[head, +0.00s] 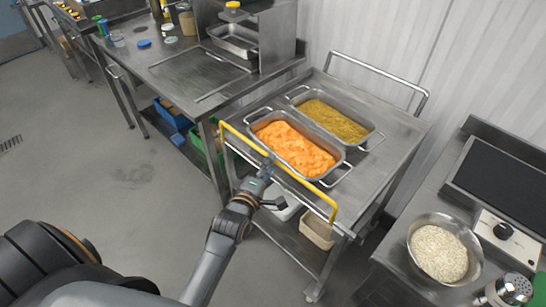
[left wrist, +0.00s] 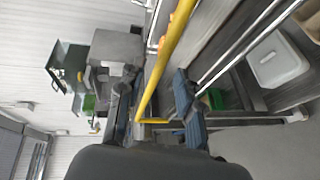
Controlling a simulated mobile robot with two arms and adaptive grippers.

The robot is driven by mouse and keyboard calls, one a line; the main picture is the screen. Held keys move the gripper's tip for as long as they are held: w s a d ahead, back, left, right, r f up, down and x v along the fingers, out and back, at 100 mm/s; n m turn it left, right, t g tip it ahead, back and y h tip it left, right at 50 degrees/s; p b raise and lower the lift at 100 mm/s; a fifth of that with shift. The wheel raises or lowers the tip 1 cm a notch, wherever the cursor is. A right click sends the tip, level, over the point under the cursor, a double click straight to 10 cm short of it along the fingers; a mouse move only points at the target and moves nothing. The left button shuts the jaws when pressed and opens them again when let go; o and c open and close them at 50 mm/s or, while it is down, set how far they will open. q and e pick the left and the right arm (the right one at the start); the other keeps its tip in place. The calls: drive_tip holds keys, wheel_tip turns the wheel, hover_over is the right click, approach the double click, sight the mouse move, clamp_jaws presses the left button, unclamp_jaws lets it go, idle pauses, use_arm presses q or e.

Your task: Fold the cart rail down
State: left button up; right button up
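The yellow cart rail (head: 312,188) stands up along the near edge of the steel cart (head: 386,128), its short end posts rising from the cart top. My left gripper (head: 266,170) is at the rail's middle. In the left wrist view, the yellow rail (left wrist: 172,58) runs between the two blue-grey fingers of the left gripper (left wrist: 152,98), which are apart; I see no finger closed on it. Contact with the rail cannot be told. My right gripper is not in view.
On the cart sit a tray of orange food (head: 345,158) and a tray of yellow food (head: 372,128). A steel counter (head: 180,75) stands at the left. A rice bowl (head: 412,248) stands on the right counter. Open floor (head: 120,200) lies left of the cart.

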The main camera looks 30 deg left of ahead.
use_arm(q)
drive_tip(key=shift+w+a+f, duration=0.1)
drive_tip(key=shift+w+f, duration=0.1)
drive_tip(key=shift+w, duration=0.8)
drive_tip(key=shift+w+a+f, duration=0.1)
drive_tip(key=shift+w+f, duration=0.05)
drive_tip(key=shift+w, duration=0.85)
drive_tip(key=shift+c, duration=0.5)
clamp_jaws()
